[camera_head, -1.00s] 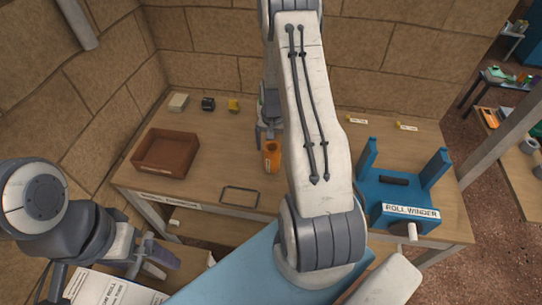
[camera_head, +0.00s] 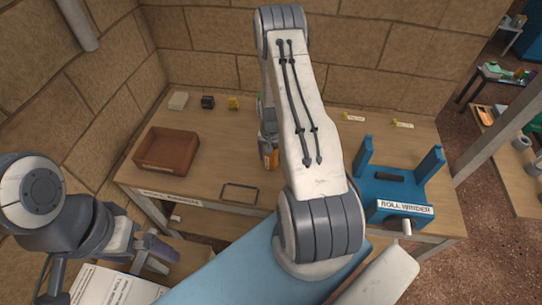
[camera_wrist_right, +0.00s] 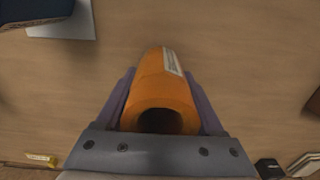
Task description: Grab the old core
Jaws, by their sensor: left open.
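The orange core (camera_head: 271,160) is on the workbench, below my right gripper (camera_head: 268,135); its upper part is hidden by the gripper in the head view. In the right wrist view, the orange core (camera_wrist_right: 163,90) lies between the two purple fingers of my right gripper (camera_wrist_right: 160,90), its hollow end toward the palm and a pale label on its side. The fingers are close along both sides; I cannot tell whether they press on it. My left gripper (camera_head: 158,252) is open and empty at the lower left, away from the core.
A brown tray (camera_head: 165,170) stands on the left of the bench, with several small blocks (camera_head: 207,102) behind it. A wire frame (camera_head: 239,193) lies at the front edge. The blue roll winder (camera_head: 400,190) stands at the right. Bare bench surrounds the core.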

